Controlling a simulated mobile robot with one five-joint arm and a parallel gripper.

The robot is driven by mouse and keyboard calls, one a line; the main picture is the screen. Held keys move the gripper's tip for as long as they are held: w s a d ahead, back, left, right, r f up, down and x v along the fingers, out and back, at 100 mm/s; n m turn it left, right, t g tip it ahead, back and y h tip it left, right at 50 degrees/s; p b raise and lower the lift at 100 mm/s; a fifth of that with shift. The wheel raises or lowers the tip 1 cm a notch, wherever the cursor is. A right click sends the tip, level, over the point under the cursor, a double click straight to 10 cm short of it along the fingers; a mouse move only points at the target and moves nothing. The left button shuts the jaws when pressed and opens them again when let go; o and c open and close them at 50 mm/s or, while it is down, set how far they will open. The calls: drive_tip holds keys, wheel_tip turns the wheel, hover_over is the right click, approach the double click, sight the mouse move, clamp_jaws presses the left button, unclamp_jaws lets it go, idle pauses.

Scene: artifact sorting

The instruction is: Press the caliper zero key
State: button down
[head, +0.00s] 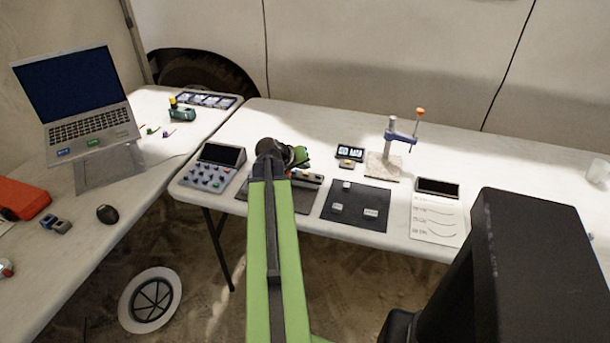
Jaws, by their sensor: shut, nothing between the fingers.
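My gripper (302,156), with green fingers, is shut and empty. It hangs over the back edge of a dark mat (308,200) on the right-hand table. A grey bar-like thing (309,177) with a small yellow part lies on that mat, just below and in front of the gripper. It may be the caliper, but my arm covers its left part, and no zero key can be made out. I cannot tell whether the gripper touches it. A small dark readout (350,152) with white digits stands to the right, with a grey and yellow block (346,164) in front of it.
A button panel (216,168) stands left of the mat. To the right are a dark mat (340,217) with small light blocks, a blue clamp stand (400,137) and a paper sheet (437,221). A laptop (78,98) is on the left table (160,190).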

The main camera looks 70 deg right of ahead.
idle(0.8)
drive_tip(key=shift+f+b, duration=0.45)
drive_tip(key=shift+f+b, duration=0.35)
idle(0.3)
idle(0.3)
drive_tip(key=shift+r+p, duration=0.8)
drive_tip(key=shift+r, duration=0.05)
wheel_tip(320, 180, up, 5)
drive_tip(key=p, duration=0.5)
drive_tip(key=shift+w, duration=0.1)
idle(0.4)
